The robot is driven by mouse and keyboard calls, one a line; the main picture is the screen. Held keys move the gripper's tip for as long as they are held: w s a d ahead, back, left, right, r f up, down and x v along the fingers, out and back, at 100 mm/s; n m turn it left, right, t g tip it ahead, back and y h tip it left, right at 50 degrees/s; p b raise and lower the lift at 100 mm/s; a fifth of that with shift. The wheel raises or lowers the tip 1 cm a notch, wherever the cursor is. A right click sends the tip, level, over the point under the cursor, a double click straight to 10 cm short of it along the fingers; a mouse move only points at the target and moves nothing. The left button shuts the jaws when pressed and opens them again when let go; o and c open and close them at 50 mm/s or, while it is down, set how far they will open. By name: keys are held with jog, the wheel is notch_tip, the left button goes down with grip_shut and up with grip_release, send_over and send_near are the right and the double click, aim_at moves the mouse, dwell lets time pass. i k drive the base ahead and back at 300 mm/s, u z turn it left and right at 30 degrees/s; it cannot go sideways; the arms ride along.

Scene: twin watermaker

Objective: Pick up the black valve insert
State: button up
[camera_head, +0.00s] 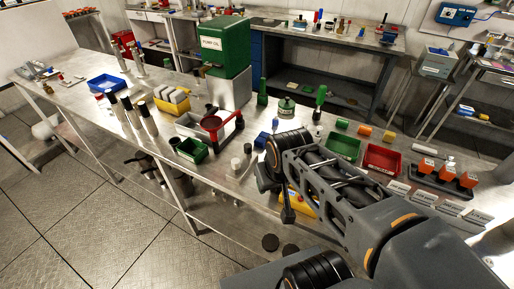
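I cannot pick out a black valve insert with certainty. My arm reaches in from the lower right over the front edge of the steel bench (65,105). What looks like my gripper (288,214) hangs down at the arm's far end, in front of that edge. It is small and dark, so I cannot tell whether its fingers are open or shut. My arm hides part of the bench top and a yellow object (298,201) behind it.
Green (343,148) and red (383,158) trays and a rack with orange blocks (446,176) lie right. The floor at left is clear.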

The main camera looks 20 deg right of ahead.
aim_at(247, 147)
jog(key=z, duration=0.15)
jog(key=k, duration=0.9)
jog(key=u, duration=1.15)
jog(key=i, duration=0.8)
jog(key=z, duration=0.5)
jog(key=i, duration=0.8)
jog(key=z, duration=0.6)
